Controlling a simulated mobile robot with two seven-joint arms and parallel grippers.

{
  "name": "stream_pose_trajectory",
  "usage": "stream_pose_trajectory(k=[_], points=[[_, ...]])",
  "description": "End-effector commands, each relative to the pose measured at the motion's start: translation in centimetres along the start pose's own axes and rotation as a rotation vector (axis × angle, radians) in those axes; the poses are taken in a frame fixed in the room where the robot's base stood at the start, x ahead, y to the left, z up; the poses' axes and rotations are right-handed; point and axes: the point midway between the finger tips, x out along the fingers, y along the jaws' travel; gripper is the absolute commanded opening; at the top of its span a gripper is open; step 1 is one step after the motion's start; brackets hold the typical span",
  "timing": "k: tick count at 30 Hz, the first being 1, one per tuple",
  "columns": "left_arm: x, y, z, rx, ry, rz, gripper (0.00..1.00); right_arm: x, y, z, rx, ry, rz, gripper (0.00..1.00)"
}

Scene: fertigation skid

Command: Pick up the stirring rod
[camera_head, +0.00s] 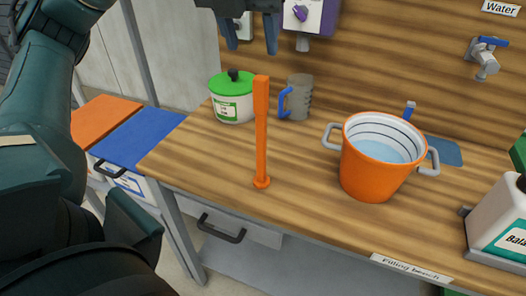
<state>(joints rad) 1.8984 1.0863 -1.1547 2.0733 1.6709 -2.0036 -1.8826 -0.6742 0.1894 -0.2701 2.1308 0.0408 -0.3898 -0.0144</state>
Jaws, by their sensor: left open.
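The orange stirring rod (261,135) stands upright on the wooden bench, its wider foot on the bench top and its flat paddle end up. My left gripper (251,47) is at the top edge of the head view, fingers pointing down, open and empty. Its fingertips appear just above the rod's top end in the picture and apart from it; the depth between them is hard to judge. My right gripper is not in view.
An orange bucket (369,179) of water stands right of the rod. A green-lidded pot (232,109) and a grey jug (299,98) with a blue handle stand behind it. A white container (500,214) is at the right. The bench (215,165) is clear around the rod's foot.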

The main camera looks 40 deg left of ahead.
Motion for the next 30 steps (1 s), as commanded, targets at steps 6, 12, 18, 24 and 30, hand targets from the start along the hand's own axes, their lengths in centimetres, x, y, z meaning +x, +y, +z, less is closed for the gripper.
stream_pose_trajectory(k=[6, 12, 18, 24, 30], points=[[4.4, 0.0, -0.1, -0.003, 0.003, 0.001, 0.47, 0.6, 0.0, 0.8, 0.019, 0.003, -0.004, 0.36], [6.9, 0.0, 0.0, -0.002, 0.000, -0.001, 0.47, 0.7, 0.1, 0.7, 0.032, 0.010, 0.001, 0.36], [8.4, 0.0, 0.2, -0.003, 0.001, 0.000, 0.47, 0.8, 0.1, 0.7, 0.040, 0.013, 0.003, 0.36], [11.5, 0.1, 0.5, -0.004, 0.000, 0.000, 0.47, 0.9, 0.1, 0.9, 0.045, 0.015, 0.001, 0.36], [12.5, 0.1, 0.6, -0.003, -0.002, -0.002, 0.47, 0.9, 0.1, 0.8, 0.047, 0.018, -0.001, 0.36]])
